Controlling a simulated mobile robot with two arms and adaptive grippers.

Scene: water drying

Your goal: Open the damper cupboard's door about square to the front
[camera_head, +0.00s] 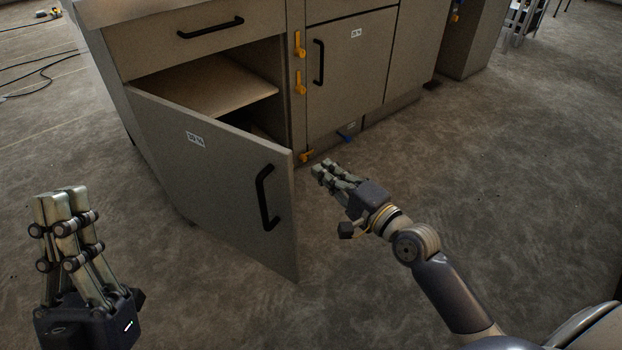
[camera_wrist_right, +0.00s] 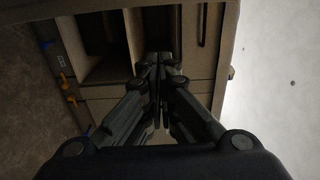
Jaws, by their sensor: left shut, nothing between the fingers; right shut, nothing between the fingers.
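The damper cupboard's door (camera_head: 215,165) is a grey panel with a small label and a black bar handle (camera_head: 267,197). It is hinged at the left and stands partly open, its free edge swung out from the front. The inside shelf (camera_head: 205,88) shows above it. My right gripper (camera_head: 322,170) is shut and empty, just right of the door's free edge in the head view; whether it touches the door cannot be told. In the right wrist view its closed fingers (camera_wrist_right: 158,68) point toward the cabinet. My left gripper (camera_head: 58,196) is shut and empty, left of the door and apart from it.
A closed drawer (camera_head: 185,35) is above the opening. A closed labelled door (camera_head: 350,65) is to the right, with yellow valve handles (camera_head: 300,82) on the strip between. Cables (camera_head: 35,70) lie on the floor at the far left. Floor in front is clear.

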